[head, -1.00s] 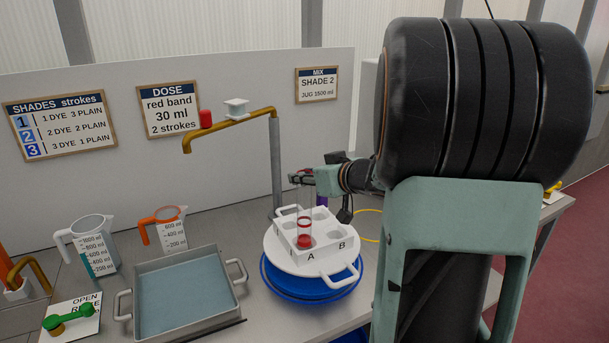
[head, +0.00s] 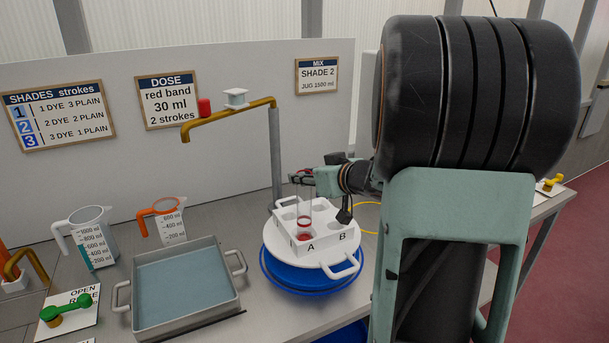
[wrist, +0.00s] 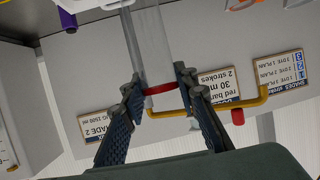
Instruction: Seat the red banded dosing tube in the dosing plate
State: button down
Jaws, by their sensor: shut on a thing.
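The red banded dosing tube (head: 304,211) is clear and upright, with a red band round it and red at its lower end. My gripper (head: 303,178) is shut on the tube near its top. In the wrist view, the two fingers of my gripper (wrist: 160,92) close on either side of the tube (wrist: 152,45), beside its red band.
The dosing plate stands on a white handled tray (head: 325,263) above a blue round base (head: 300,285). A brass spout (head: 230,116) on a grey post rises behind. A grey basin (head: 185,285) and two jugs (head: 95,240) stand left. My arm blocks the right side.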

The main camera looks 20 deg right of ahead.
jog(key=shift+f, duration=0.45)
jog(key=c, duration=1.4)
grip_release()
jog(key=shift+c, duration=0.2)
